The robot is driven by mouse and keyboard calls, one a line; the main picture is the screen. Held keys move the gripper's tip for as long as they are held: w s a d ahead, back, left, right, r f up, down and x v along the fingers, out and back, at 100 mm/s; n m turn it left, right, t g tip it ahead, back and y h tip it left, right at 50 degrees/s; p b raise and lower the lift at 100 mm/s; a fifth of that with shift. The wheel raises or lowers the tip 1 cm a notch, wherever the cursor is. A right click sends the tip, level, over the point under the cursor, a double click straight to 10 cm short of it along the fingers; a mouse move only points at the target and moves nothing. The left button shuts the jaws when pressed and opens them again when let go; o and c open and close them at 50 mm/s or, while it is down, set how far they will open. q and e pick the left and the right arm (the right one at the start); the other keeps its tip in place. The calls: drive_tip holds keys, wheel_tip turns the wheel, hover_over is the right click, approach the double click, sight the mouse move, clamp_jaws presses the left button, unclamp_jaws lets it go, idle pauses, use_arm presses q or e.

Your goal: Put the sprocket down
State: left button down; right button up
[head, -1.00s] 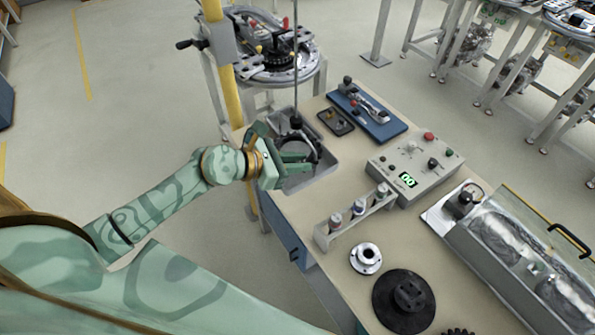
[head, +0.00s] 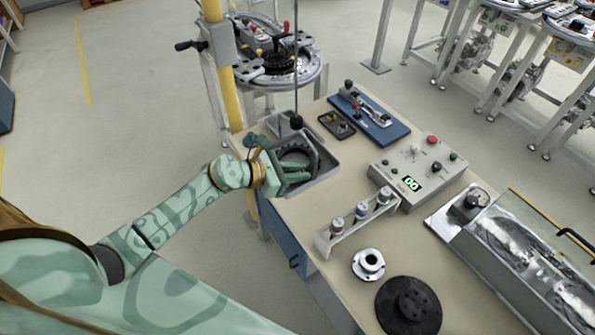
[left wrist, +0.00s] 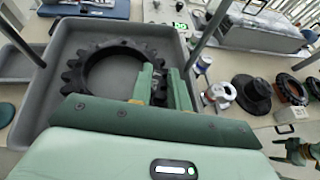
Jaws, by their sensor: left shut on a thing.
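The sprocket is a black toothed ring (left wrist: 80,68), seen from above in the left wrist view. It lies flat within the grey tray (left wrist: 42,95), and I cannot tell whether it touches the floor. In the head view the sprocket (head: 315,155) shows partly behind my fingers in the tray (head: 328,172) at the table's far left corner. My left gripper (head: 304,172) is shut on the ring's rim, with its fingers (left wrist: 167,88) on either side. A green piece that looks like my right gripper (left wrist: 300,152) shows small at the lower right of the left wrist view; its jaws are unclear.
A thin rod with a black ball (head: 296,122) hangs by the tray's back edge. A rack of small bottles (head: 360,216), a control box (head: 418,168), a metal flange (head: 368,263) and a black hub (head: 408,305) stand on the table. A yellow post (head: 226,85) rises beyond the corner.

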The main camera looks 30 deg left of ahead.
use_arm(q)
drive_tip(key=c, duration=1.6)
unclamp_jaws()
drive_tip(key=shift+f, duration=0.1)
